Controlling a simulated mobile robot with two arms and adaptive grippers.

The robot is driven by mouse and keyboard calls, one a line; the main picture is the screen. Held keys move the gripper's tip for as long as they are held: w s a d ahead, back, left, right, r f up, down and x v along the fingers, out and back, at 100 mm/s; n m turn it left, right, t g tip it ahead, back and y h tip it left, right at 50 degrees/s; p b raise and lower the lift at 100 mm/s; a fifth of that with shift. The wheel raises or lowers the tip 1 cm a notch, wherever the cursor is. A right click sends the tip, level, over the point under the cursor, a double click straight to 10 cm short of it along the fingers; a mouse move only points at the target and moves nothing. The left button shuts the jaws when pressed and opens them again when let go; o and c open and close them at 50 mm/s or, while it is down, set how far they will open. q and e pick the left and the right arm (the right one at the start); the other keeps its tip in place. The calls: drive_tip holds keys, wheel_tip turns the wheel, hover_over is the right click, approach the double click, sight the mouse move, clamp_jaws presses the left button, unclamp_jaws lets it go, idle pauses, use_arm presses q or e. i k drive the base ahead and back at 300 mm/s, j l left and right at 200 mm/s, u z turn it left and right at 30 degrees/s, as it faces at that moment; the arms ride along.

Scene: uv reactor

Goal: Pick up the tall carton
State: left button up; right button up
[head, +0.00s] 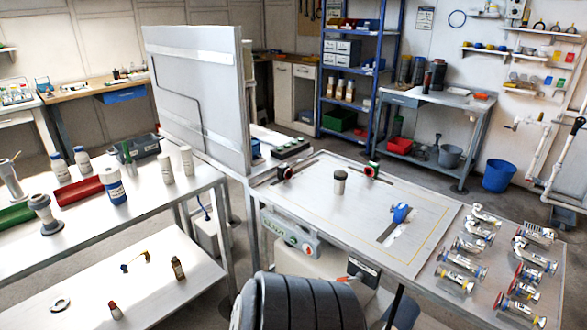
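I cannot make out a tall carton anywhere in the head view. Neither of my grippers shows in the picture. The upright containers on the left table (140,203) look like bottles: a white and blue bottle (114,187) and two plain white ones (187,160) behind it. A small brown bottle (178,268) stands on the lower shelf (75,300) of that table.
A tall grey panel (215,100) stands behind the tables. The right workbench (300,210) carries a short grey cylinder (340,183), a blue clamp (401,213) and several pipe fittings (462,262). A blue bucket (498,177) stands on the floor.

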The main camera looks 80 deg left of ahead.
sight(177, 269)
drive_tip(key=u, duration=3.7)
